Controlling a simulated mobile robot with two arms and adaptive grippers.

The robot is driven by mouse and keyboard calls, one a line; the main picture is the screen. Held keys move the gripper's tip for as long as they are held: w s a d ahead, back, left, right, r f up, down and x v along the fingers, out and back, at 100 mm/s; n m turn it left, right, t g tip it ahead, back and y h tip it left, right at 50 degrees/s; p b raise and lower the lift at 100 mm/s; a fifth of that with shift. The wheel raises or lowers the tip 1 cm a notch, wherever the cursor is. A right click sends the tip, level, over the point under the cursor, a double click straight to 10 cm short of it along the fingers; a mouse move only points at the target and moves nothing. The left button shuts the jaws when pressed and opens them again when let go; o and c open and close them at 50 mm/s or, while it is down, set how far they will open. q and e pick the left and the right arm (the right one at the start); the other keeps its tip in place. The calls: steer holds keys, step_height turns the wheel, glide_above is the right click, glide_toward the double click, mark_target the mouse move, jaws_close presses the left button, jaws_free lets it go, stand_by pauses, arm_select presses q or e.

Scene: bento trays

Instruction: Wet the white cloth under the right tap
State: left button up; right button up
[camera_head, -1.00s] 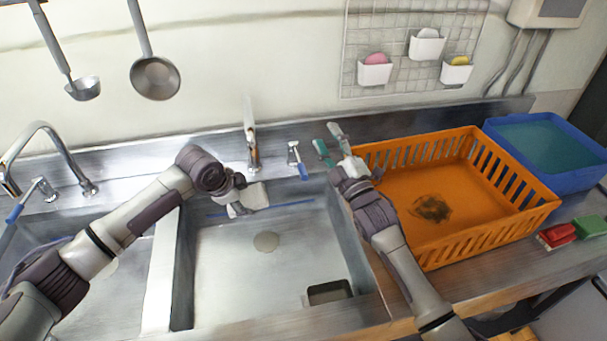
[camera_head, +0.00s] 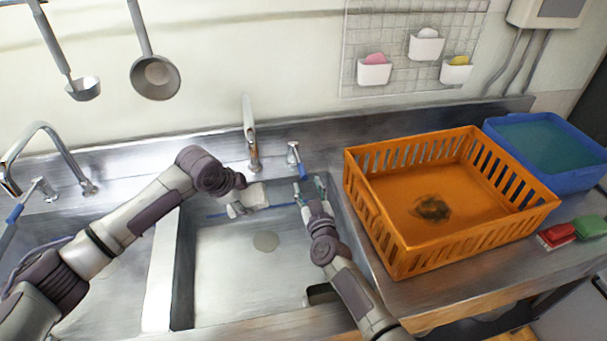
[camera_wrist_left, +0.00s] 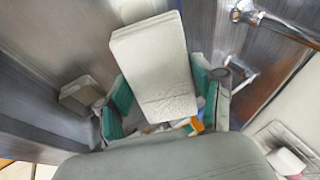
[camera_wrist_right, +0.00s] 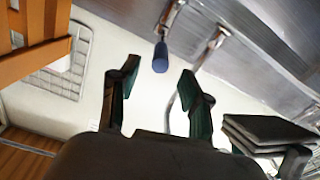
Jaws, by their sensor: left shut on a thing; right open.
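The white cloth (camera_head: 254,194) is a folded pad at the back of the right sink, in front of the right tap (camera_head: 250,135). My left gripper (camera_head: 238,206) is shut on the cloth; the left wrist view shows the cloth (camera_wrist_left: 152,58) between its fingers. No water shows at the spout. The tap's blue-tipped lever (camera_head: 299,162) stands right of the spout. My right gripper (camera_head: 311,190) is open and empty, just in front of and below the lever. In the right wrist view the blue lever tip (camera_wrist_right: 160,57) appears between the open fingers, apart from them.
An orange basket (camera_head: 400,250) stands on the counter to the right of the sink, with a blue water-filled tub (camera_head: 575,182) behind it. Red (camera_head: 557,236) and green (camera_head: 590,227) brushes lie beside the basket. Another tap (camera_head: 65,155) stands at the left sink.

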mark_target(306, 181)
steer(key=x, duration=0.4)
steer(key=shift+w+a, duration=0.1)
steer(key=shift+a, duration=0.2)
steer(key=shift+w, duration=0.75)
jaws_close()
